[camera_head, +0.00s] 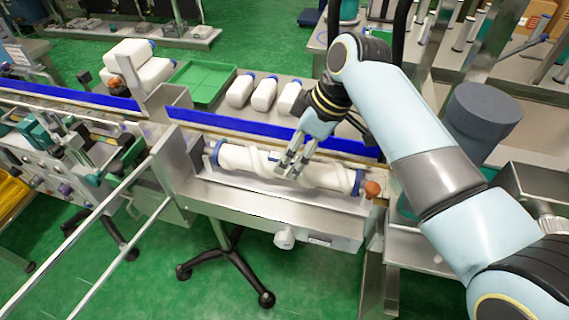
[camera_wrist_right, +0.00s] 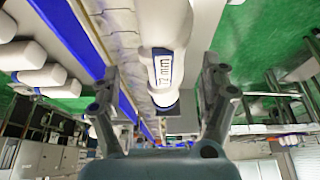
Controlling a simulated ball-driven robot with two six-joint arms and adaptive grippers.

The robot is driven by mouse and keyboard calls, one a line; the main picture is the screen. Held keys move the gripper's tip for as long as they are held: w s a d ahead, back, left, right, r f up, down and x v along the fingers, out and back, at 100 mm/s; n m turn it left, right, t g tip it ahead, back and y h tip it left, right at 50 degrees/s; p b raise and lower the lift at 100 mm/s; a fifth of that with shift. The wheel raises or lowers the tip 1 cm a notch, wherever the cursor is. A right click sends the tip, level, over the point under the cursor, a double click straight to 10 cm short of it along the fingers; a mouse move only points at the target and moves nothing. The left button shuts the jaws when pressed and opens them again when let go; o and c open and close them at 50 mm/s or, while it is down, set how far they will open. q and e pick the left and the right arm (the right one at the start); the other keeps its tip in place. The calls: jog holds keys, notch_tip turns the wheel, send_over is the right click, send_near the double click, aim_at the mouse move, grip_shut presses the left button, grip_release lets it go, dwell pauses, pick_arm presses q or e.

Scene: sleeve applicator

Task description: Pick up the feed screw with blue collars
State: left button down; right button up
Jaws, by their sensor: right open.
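The feed screw (camera_head: 252,161) is a long white spiral roller with a blue collar at each end. It lies lengthwise in a grey metal trough on the conveyor front. My right gripper (camera_head: 288,168) is over the middle of the screw, pointing down, with its fingers hiding a small part of it. In the right wrist view the white screw (camera_wrist_right: 163,28) with a blue-marked label shows between the open, spread fingers of the gripper (camera_wrist_right: 160,75). Whether the fingers touch it cannot be told. My left gripper is not in view.
A blue guide rail (camera_head: 235,136) runs behind the screw. Several white bottles (camera_head: 263,95) and a green tray (camera_head: 203,83) lie beyond it. An orange-red knob (camera_head: 372,189) is at the trough's right end. A metal plate (camera_head: 177,160) stands at its left.

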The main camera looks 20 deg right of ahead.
jog(key=shift+w+a+f, duration=0.1)
jog(key=shift+a+f, duration=0.05)
jog(key=shift+f, duration=0.25)
jog(key=x, duration=0.4)
jog(key=shift+a+f+p, duration=0.1)
jog(key=shift+f+p, duration=0.2)
jog(key=shift+c, duration=0.2)
jog(key=c, duration=0.7)
grip_shut()
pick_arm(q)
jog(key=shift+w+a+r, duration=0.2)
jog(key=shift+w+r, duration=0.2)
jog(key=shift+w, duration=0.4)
